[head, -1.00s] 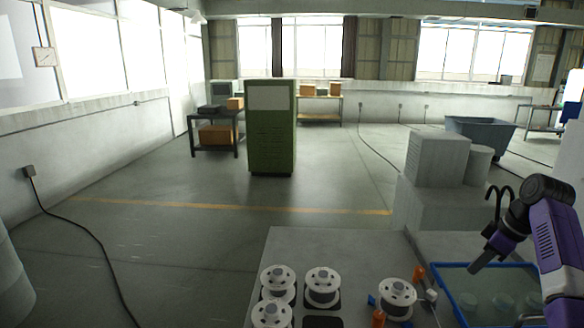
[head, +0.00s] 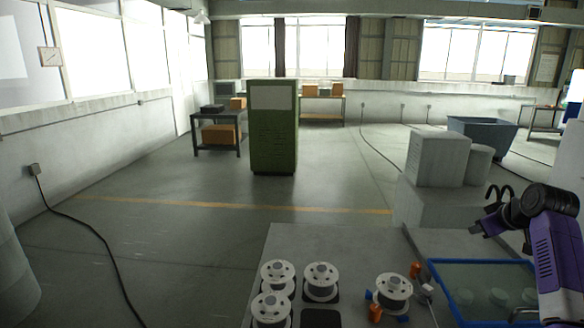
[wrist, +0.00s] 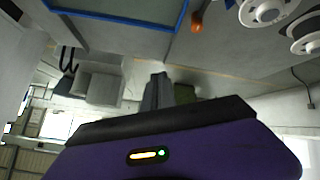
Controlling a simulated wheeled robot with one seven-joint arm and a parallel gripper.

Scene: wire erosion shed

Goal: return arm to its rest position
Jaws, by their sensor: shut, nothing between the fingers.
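My gripper (head: 474,230) is raised at the right of the head view, above the blue-rimmed tray and apart from it. In the wrist view my gripper (wrist: 158,84) shows with its fingers together and nothing between them. My purple and black arm is folded at the right edge of the head view. The wrist view looks out across the room with the scene upside down.
Several white wire spools (head: 321,282) stand on the grey table (head: 290,240). Right of them are orange parts (head: 415,270) and the blue-rimmed tray (head: 436,275). Grey blocks (head: 437,160) stand behind the tray. A green cabinet (head: 273,140) is farther back, with open floor before it.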

